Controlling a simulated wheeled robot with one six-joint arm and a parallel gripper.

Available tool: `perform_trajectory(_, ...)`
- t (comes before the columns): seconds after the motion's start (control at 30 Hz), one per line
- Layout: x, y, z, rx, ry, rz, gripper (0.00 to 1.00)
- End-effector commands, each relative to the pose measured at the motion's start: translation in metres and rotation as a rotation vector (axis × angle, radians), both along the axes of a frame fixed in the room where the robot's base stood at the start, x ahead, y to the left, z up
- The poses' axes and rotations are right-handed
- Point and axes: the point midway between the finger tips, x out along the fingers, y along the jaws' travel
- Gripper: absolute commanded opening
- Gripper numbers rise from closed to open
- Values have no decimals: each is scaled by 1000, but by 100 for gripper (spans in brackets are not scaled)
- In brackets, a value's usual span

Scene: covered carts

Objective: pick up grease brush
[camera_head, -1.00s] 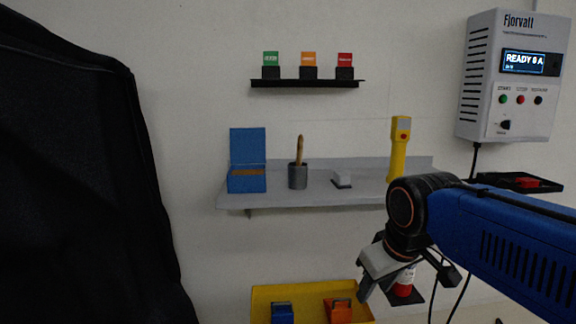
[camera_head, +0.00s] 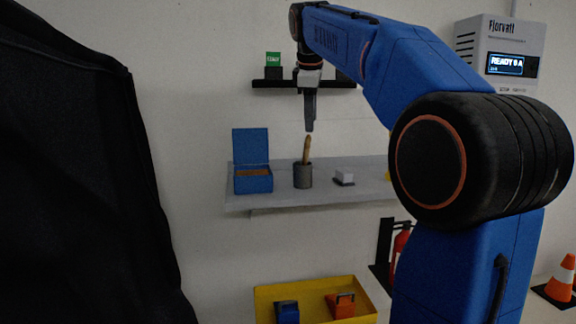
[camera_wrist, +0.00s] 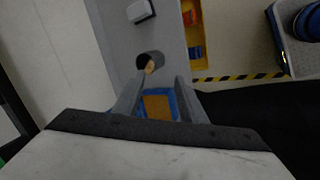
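The grease brush (camera_head: 307,149), with a tan wooden handle, stands upright in a grey cup (camera_head: 303,179) on the wall shelf. In the wrist view the tip of the brush (camera_wrist: 150,66) shows in the mouth of the cup (camera_wrist: 147,57), just beyond my fingertips. My gripper (camera_head: 309,128) points down above the brush, its tips close over the handle's top end. In the wrist view my gripper (camera_wrist: 160,76) has its two fingers apart with nothing held between them. The brush's lower part is hidden inside the cup.
A blue box (camera_head: 253,182) with its lid up stands left of the cup. A small pale block (camera_head: 344,176) sits to the right on the grey shelf (camera_head: 275,198). A dark upper shelf (camera_head: 266,84) is behind my gripper. A yellow tray (camera_head: 262,292) is below.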

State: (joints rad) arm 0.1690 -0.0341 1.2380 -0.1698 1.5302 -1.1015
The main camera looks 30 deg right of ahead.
Motion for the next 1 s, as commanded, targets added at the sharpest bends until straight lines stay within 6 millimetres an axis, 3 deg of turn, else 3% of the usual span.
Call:
perform_trajectory(0.13, 15, -10, 12, -27, 14, 35, 38)
perform_trajectory(0.27, 19, -14, 11, -35, 19, 46, 38)
perform_trajectory(0.8, 50, -36, -70, -34, 20, 46, 38)
perform_trajectory(1.0, 58, -42, -91, -34, 19, 45, 38)
